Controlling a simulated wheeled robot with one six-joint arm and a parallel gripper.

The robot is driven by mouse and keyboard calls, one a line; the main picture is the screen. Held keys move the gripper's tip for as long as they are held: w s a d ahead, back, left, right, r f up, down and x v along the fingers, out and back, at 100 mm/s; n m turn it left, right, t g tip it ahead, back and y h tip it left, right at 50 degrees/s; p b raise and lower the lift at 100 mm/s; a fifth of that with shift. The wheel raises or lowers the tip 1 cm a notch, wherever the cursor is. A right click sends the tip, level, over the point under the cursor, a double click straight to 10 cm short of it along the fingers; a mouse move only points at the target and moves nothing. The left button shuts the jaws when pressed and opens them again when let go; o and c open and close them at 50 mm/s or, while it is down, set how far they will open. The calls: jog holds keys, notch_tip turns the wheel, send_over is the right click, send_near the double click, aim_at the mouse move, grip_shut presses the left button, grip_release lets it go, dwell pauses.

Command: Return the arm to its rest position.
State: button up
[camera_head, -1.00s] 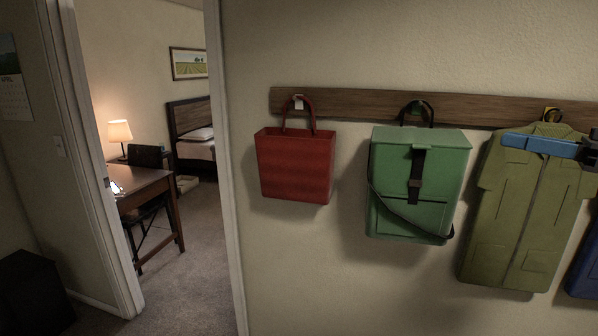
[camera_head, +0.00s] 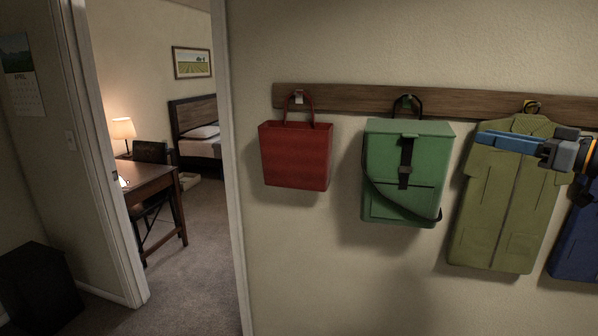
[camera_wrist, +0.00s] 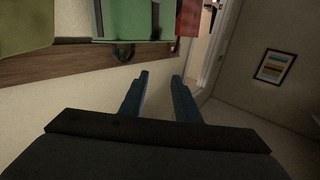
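My gripper (camera_head: 487,139) shows at the right of the head view, in front of the upper part of an olive jacket. Its two blue fingers also show in the wrist view (camera_wrist: 160,76), apart with nothing between them. My arm reaches in from the right edge of the head view, and most of it is out of frame. I cannot tell how far the fingers are from the jacket, but they hold nothing.
A wooden rail (camera_head: 350,100) holds a red bag (camera_head: 297,158), a green bag (camera_head: 388,205), the olive jacket (camera_head: 490,225) and a dark blue item (camera_head: 578,240). An open doorway at left shows a desk (camera_head: 150,180). A dark box (camera_head: 38,285) stands at lower left.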

jog(key=w+a+f+m+h+b, duration=0.3)
jog(key=w+a+f+m+h, duration=0.15)
jog(key=w+f+h, duration=0.65)
jog(key=s+a+f+m+g+b, duration=0.1)
jog(key=s+a+f+m+g, duration=0.2)
jog(key=f, duration=0.6)
jog(key=s+a+f+g+b, duration=0.1)
jog(key=s+a+f+g, duration=0.2)
jog(key=s+a+f, duration=0.2)
jog(key=s+a+f+g+b, duration=0.1)
jog(key=s+a+f+g, duration=0.2)
jog(key=s, duration=0.8)
jog(key=s+a+f+g+b, duration=0.1)
jog(key=s+a+f+g, duration=0.3)
jog(key=s+a+f, duration=0.3)
notch_tip(320, 180, down, 3)
jog(key=shift+s+f, duration=0.1)
jog(key=shift+s, duration=0.45)
